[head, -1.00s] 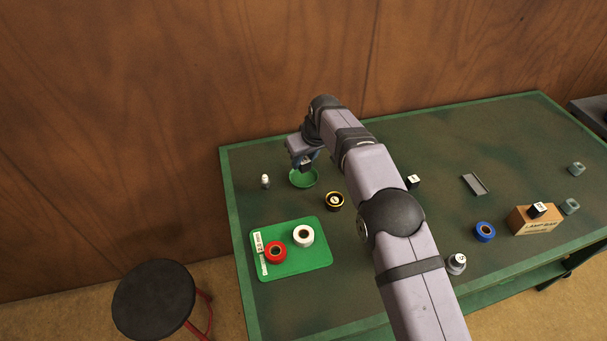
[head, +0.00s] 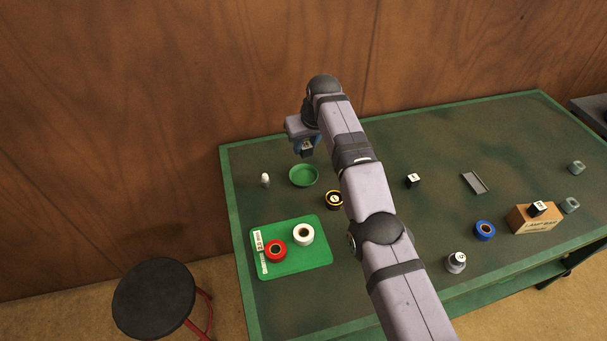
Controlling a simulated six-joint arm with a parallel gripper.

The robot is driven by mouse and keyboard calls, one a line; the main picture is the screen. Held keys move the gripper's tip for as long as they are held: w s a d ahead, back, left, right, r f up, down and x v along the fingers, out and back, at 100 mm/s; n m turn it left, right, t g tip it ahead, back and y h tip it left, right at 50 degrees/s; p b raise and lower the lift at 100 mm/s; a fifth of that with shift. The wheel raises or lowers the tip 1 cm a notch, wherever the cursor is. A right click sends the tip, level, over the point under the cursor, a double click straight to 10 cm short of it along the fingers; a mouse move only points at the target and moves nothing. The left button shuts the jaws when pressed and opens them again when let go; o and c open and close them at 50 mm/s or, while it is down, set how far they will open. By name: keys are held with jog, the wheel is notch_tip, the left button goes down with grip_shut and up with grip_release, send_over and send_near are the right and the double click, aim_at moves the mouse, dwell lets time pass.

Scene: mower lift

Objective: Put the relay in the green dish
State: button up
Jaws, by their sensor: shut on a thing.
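The green dish (head: 304,176) sits near the far left of the table, and it looks empty. My gripper (head: 307,151) is above and behind the dish in the picture, apart from it. It is shut on a small dark block, most likely the relay (head: 307,154), which is partly hidden by the fingers. A similar black block with a white top (head: 413,181) stands on the table right of my arm.
A white bulb-like piece (head: 265,180) stands left of the dish. A black-and-yellow roll (head: 334,199) is to its lower right. A green mat (head: 308,265) bears red and white rolls. A blue roll (head: 485,231), grey tray (head: 475,183) and cardboard box (head: 535,222) lie right.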

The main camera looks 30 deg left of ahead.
jog(key=shift+d+f+m, duration=0.15)
jog(key=shift+f+m, duration=0.05)
jog(key=shift+m, duration=0.4)
dwell(0.4)
jog(key=p, duration=0.2)
send_over(306, 184)
jog(key=shift+f, duration=4.85)
jog(key=shift+f, duration=0.15)
jog(key=shift+f+b, duration=0.3)
jog(key=shift+f, duration=0.05)
jog(key=o, duration=1.1)
jog(key=shift+c, duration=0.2)
jog(key=shift+r, duration=0.1)
jog(key=shift+r, duration=0.1)
